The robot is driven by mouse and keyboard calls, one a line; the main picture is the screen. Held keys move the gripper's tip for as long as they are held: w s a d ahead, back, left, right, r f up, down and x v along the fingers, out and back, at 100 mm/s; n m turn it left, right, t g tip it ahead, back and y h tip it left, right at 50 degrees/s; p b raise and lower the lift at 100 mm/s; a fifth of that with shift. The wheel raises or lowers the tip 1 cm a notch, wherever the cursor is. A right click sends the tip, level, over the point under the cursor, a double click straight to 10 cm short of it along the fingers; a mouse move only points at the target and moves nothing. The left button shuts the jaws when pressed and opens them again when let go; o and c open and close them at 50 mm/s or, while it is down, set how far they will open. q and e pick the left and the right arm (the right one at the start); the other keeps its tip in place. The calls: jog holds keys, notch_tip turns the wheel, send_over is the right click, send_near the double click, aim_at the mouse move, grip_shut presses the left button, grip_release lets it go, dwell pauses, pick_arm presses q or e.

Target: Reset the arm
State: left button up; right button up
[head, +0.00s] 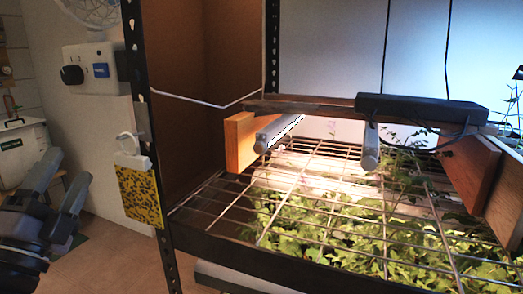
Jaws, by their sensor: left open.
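My left gripper (56,200) is at the left edge of the head view, dark grey, with its two fingers apart and nothing between them. It is out in front of the rack, to the left of the black front post and the yellow sticky card, clear of both. The rest of the left arm is mostly cut off by the picture edge. My right gripper does not show.
The seedling rack has a black slotted post (150,150), a wire grid shelf (215,205) over leafy seedlings (350,235), and lamp tubes (278,131). A yellow speckled card (141,197) hangs on the post. A white-green box (22,150) stands behind my left gripper. Open floor (115,250) lies between.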

pick_arm(q)
jog(key=s+a+f+n+g+y, duration=0.1)
jog(key=s+f+n+g+y, duration=0.15)
jog(key=f+n, duration=0.4)
jog(key=s+a+f+n+g+y, duration=0.1)
jog(key=f+n+g+y, duration=0.2)
jog(key=f, duration=0.6)
jog(key=s+f+n+g+y, duration=0.2)
jog(key=f+n+g, duration=0.25)
jog(key=f, duration=0.35)
jog(key=s+d+f+n+g+h, duration=0.1)
jog(key=s+d+f+g+h, duration=0.1)
jog(key=s+d+f+g, duration=0.25)
jog(key=s+d+f+n+g+h, duration=0.1)
jog(key=s+d+f+g+h, duration=0.15)
jog(key=s+f, duration=0.4)
jog(key=s+d+f+n+g+h, duration=0.1)
jog(key=s+d+f+g, duration=0.25)
jog(key=s, duration=0.45)
jog(key=w+d+r+t+h+p, duration=0.1)
jog(key=w+t+p, duration=0.5)
jog(key=p, duration=0.6)
jog(key=shift+w+d+r+m+h, duration=0.3)
jog(key=shift+w+r+m, duration=0.1)
jog(key=shift+r, duration=0.3)
jog(key=shift+t, duration=0.25)
